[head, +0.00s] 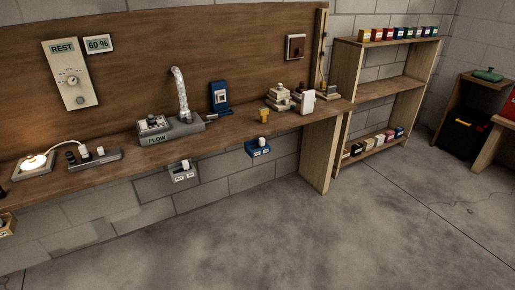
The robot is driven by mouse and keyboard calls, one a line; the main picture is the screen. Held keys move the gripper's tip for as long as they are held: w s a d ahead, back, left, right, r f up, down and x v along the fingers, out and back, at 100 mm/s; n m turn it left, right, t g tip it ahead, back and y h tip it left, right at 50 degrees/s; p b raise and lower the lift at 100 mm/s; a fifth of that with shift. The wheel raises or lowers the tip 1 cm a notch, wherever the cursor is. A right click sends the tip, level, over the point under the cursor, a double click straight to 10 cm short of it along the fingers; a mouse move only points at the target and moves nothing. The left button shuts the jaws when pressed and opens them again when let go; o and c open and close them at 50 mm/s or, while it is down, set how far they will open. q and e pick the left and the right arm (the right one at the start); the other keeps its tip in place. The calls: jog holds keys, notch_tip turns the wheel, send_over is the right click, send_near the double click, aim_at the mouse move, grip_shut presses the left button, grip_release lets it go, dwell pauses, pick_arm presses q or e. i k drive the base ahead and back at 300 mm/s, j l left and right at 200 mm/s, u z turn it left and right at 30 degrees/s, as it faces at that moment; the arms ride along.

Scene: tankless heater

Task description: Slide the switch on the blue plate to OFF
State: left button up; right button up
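A blue plate (258,151) is mounted below the front edge of the wooden bench, right of the middle. A small white knob (263,142) sits on it, towards its right side. Its lettering is too small to read, so I cannot tell which position it marks. A second blue piece (220,97), upright with a pale face, stands on the bench against the back board. Neither of my grippers is in view.
A grey plate (183,174) with a white knob hangs below the bench edge to the left. The FLOW unit (168,130) with a ribbed pipe, a power strip (95,158) and a lamp (34,163) stand on the bench (225,133). A shelf (393,90) is right; the floor before the bench is clear.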

aim_at(262, 141)
jog(key=i+z, duration=0.15)
jog(key=i, duration=0.3)
jog(key=i+j+z, duration=0.15)
jog(key=i, duration=0.25)
